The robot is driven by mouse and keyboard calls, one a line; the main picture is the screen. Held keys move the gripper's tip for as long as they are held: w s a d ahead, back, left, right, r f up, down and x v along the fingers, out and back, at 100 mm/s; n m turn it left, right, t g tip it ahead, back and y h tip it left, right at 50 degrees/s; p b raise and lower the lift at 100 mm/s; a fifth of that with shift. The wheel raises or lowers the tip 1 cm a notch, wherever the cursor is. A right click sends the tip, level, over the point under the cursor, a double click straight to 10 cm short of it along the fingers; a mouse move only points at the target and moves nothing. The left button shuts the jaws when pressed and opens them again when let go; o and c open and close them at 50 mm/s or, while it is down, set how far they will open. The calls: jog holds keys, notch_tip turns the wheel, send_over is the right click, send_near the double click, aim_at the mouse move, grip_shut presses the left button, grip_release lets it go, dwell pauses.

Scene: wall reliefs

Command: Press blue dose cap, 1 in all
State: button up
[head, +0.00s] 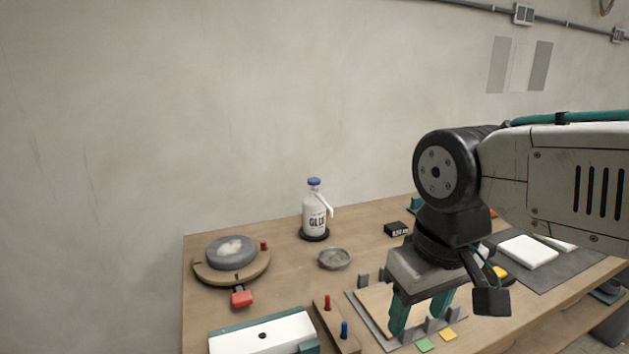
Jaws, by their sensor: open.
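A white bottle (314,216) with dark lettering, a blue cap (314,182) on top and a white spout at its right stands upright on a round black base (314,235) near the back of the bench. A small grey dish (335,259) sits just in front of it. My gripper (421,314) points down with its teal fingers apart and empty. It is to the right of and nearer than the bottle, over or in front of a board in a grey fixture (376,307). It is clear of the blue cap.
A round turntable (232,263) with a grey disc and red handle is at left. A white box (262,335), a wooden block with red and blue pegs (334,328), a small black box (397,229) and white pads (528,251) share the bench. A wall stands behind.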

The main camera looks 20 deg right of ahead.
grip_shut()
dwell(1.4)
